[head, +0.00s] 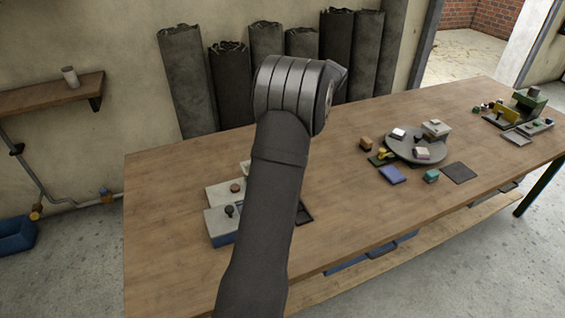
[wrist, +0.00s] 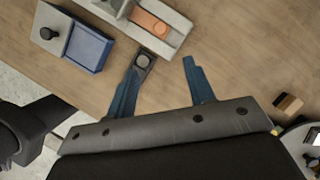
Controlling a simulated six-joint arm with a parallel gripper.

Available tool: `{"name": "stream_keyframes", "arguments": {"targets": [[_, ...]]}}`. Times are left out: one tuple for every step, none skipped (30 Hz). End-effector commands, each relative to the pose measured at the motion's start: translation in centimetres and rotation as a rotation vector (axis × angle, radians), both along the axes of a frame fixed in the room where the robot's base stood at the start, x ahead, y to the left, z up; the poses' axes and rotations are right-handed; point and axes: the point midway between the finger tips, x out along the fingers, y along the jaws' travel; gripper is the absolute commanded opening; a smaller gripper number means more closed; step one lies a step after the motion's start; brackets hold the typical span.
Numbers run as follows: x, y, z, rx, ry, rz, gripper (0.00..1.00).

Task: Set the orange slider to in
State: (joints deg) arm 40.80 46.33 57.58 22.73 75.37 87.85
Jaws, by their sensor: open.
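The orange slider (wrist: 150,22) lies in a light grey slotted housing (wrist: 176,38) at the top of the wrist view. Which end of the slot counts as in cannot be told. My gripper (wrist: 162,68) is open and empty, its blue fingers pointing towards the housing. The fingertips are a little short of the slider in the picture; their height above the table is unclear. In the head view my arm hides the slider and my fingers.
A grey block with a black knob (wrist: 49,33) and a blue tray (wrist: 90,47) sit left of the housing. A round turntable (head: 416,146) with small blocks stands to the right in the head view. Bare table (head: 345,220) lies between.

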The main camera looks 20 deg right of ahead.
Motion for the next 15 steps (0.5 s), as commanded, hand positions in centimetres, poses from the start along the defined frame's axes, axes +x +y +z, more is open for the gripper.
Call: {"name": "stream_keyframes", "arguments": {"targets": [[-0.1,-0.2,-0.1,0.010,0.001,-0.011,0.49],[-0.1,-0.2,-0.2,0.014,0.000,-0.014,0.49],[0.0,-0.2,-0.4,0.016,0.001,-0.016,0.49],[0.1,-0.1,-0.7,0.017,0.001,-0.014,0.49],[0.2,0.0,-1.0,0.016,0.001,-0.013,0.49],[0.4,0.2,-1.5,0.016,0.002,-0.012,0.49],[0.5,0.4,-2.0,0.016,0.002,-0.012,0.49],[0.6,0.5,-2.5,0.016,0.002,-0.012,0.49],[0.8,0.8,-3.3,0.017,0.003,-0.012,0.49],[1.0,0.9,-3.9,0.016,0.002,-0.011,0.49],[1.2,1.1,-4.5,0.016,0.002,-0.011,0.49],[1.4,1.4,-5.3,0.015,0.001,-0.010,0.49],[1.6,1.6,-5.9,0.015,0.001,-0.010,0.49],[1.8,1.8,-6.6,0.016,0.002,-0.010,0.49],[2.1,2.0,-7.4,0.015,0.001,-0.010,0.49]]}}
